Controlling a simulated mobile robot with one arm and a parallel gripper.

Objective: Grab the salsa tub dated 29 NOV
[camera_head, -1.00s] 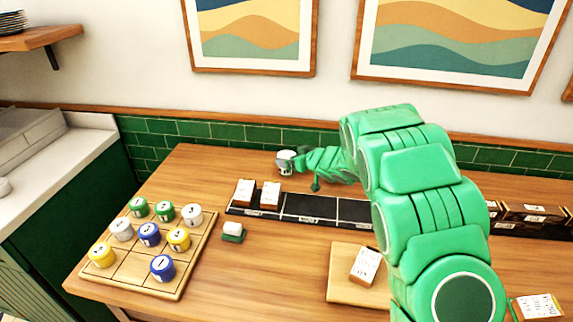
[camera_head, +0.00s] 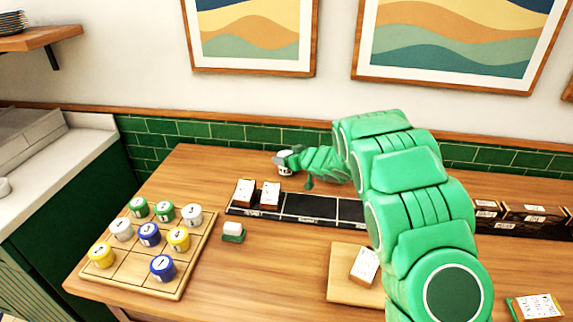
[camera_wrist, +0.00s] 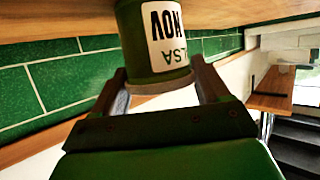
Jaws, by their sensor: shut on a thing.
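A green salsa tub (camera_wrist: 132,40) with a white label hangs between the fingers of my gripper (camera_wrist: 160,80) in the wrist view. The label shows part of "SALSA" and "NOV"; I cannot read the day. In the head view, my gripper (camera_head: 289,162) is at the back left of the wooden table, near the green tiled wall. It is shut on the salsa tub, which shows there only as a small pale shape (camera_head: 284,158). My arm hides part of the table.
A wooden grid board (camera_head: 118,274) with several numbered round pieces lies at left. A black compartment strip (camera_head: 308,207) with two boxes at its left end crosses the middle. A small white-and-green item (camera_head: 233,231) sits between. Dark boxes (camera_head: 531,213) stand at right.

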